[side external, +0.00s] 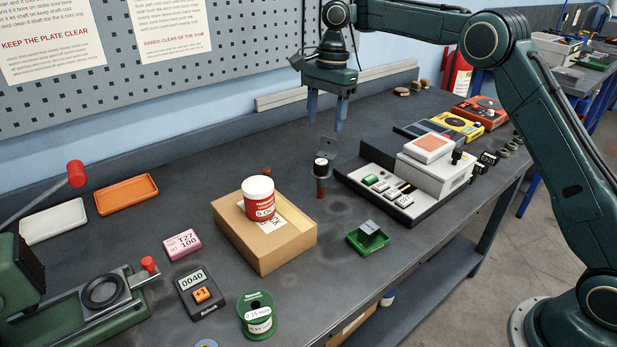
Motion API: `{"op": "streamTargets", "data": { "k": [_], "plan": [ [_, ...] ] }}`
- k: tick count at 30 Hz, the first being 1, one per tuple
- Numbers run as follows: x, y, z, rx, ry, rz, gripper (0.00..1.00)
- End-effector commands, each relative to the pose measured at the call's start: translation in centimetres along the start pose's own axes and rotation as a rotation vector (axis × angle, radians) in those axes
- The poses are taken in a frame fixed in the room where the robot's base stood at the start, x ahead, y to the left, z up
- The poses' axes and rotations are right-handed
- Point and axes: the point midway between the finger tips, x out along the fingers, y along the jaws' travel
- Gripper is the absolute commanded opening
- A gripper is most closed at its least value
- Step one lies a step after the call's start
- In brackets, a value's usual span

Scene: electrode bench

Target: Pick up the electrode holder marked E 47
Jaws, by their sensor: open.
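My gripper (327,112) hangs fingers down above the back middle of the bench, open with nothing between its two blue-grey fingers. Below it stands a small upright black piece with a white top and a copper-coloured lower end (321,168), apart from the fingers. It may be an electrode holder, but I cannot read any mark on it. Several small black-and-white pieces (487,159) sit near the bench's right edge. Small pieces with white labels (397,195) lie in a grey tray (427,216). I cannot make out E 47 on anything.
A cardboard box (284,248) carries a red-and-white tub (259,198). A green dish (354,240) holds a grey block. A white unit (437,172) stands on the grey tray. A meter (198,290), green spool (257,314) and lever press (105,297) are at front left. Yellow and orange devices stand at back right.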

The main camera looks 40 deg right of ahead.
Motion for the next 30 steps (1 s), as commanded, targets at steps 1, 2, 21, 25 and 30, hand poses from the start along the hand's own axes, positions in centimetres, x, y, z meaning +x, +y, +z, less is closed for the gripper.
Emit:
{"op": "streamTargets", "data": {
  "k": [1, 2, 21, 25, 30],
  "plan": [
    [0.0, 0.0, 0.0, 0.000, -0.001, 0.000, 0.57],
    [0.1, 0.0, 0.1, -0.001, -0.001, 0.001, 0.57],
    [2.0, -0.1, 0.3, -0.001, -0.011, 0.001, 0.57],
    [2.5, -0.1, 0.2, 0.000, -0.006, 0.002, 0.57],
    [4.1, 0.0, 0.2, -0.001, -0.005, 0.005, 0.57]
  ]
}}
